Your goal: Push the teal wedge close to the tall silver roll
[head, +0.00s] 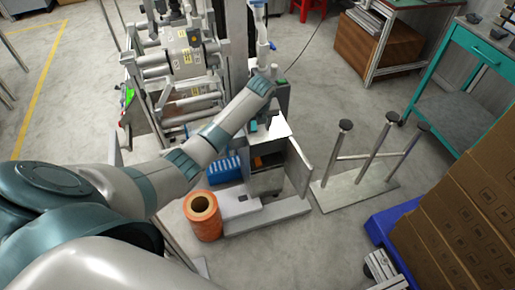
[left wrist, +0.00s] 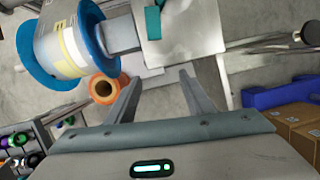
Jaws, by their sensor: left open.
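The teal wedge (left wrist: 153,23) lies on a pale flat top (left wrist: 185,30) at the upper middle of the left wrist view. In the head view a small teal patch, likely the wedge (head: 253,127), shows just below my left forearm. My left gripper (left wrist: 160,77) is open, with nothing between its two fingers, and the wedge appears beyond the fingertips. In the head view the gripper (head: 271,118) is small and mostly hidden by the arm. I cannot pick out the tall silver roll with certainty in either view. My right gripper is not in view.
An orange roll (head: 203,215) stands on the floor beside the machine's grey base. A large blue-flanged reel (left wrist: 65,45) is at the upper left of the wrist view. A stand with metal posts (head: 355,185) and stacked cardboard boxes (head: 470,190) are on the right.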

